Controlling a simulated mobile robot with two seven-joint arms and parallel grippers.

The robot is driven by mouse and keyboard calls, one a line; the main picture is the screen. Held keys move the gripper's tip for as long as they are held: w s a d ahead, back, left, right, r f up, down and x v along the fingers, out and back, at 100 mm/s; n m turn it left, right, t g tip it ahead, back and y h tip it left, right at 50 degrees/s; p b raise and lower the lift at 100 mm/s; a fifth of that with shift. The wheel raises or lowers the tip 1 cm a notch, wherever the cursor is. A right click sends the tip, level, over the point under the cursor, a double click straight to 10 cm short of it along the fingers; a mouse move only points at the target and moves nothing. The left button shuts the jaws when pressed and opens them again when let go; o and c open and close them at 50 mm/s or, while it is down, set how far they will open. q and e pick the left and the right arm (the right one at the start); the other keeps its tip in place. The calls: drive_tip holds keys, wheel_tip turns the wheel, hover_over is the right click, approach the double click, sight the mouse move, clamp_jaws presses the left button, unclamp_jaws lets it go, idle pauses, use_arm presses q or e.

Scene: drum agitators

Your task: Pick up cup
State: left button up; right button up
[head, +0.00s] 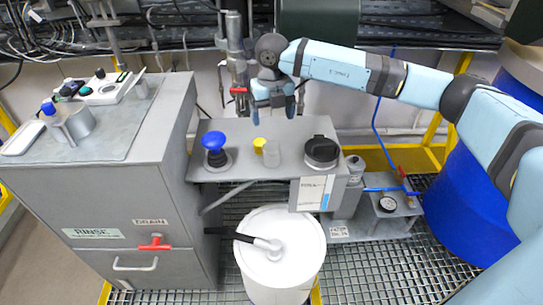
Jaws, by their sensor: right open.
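A small clear, whitish cup (272,154) stands on the grey shelf (215,127) in the middle of the head view. A small yellow object (259,145) is right beside it on its left; I cannot tell whether they touch. My right gripper (272,114) points down above the back of the shelf, open and with nothing seen between its fingers. It appears above and behind the cup, apart from it. My left gripper is not in view.
A blue knob (214,141) stands left of the cup, and a black-lidded container (321,152) stands right. A white drum (280,262) is below the shelf. A grey cabinet (130,190) is at left, a blue barrel (465,215) at right. A vertical metal post (236,60) rises behind.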

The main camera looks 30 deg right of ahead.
sight(271, 155)
wheel_tip(271, 155, down, 7)
drive_tip(key=shift+f, duration=0.2)
drive_tip(key=shift+a+f, duration=0.15)
drive_tip(key=shift+f, duration=2.85)
drive_tip(key=c, duration=1)
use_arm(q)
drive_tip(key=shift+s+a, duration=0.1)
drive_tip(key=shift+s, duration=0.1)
use_arm(e)
drive_tip(key=shift+r, duration=0.1)
